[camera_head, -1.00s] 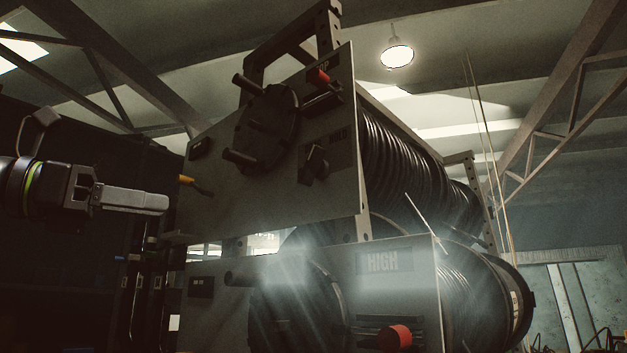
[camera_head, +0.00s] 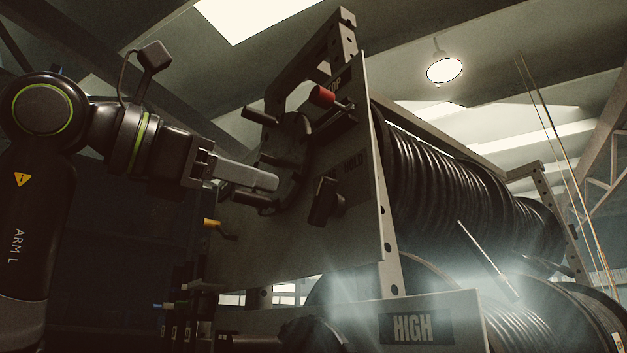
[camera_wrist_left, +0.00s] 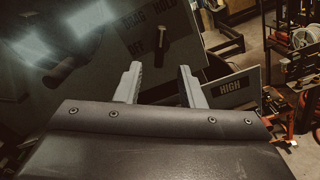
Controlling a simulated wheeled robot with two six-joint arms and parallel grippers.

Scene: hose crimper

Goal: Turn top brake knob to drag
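The top brake knob (camera_head: 326,200) is a black bar handle on the upper grey panel, below and left of the HOLD label (camera_head: 354,164). In the left wrist view the knob (camera_wrist_left: 163,42) has DRAG and OFF labels to its left and HOLD by its upper end; its bar is tilted slightly, upper end toward HOLD. My left gripper (camera_head: 274,181) is left of the knob in the head view, in front of the reel crank disc. In the left wrist view its two fingers (camera_wrist_left: 158,68) are apart, with nothing between them, and the knob lies beyond them. My right gripper is not in view.
A red-ended lever (camera_head: 322,96) and crank handles (camera_head: 258,115) stick out of the upper panel. A yellow-tipped lever (camera_head: 213,224) is at its left edge. Hose reels (camera_head: 440,180) sit behind the panel. The lower panel (camera_head: 455,305) bears a HIGH label.

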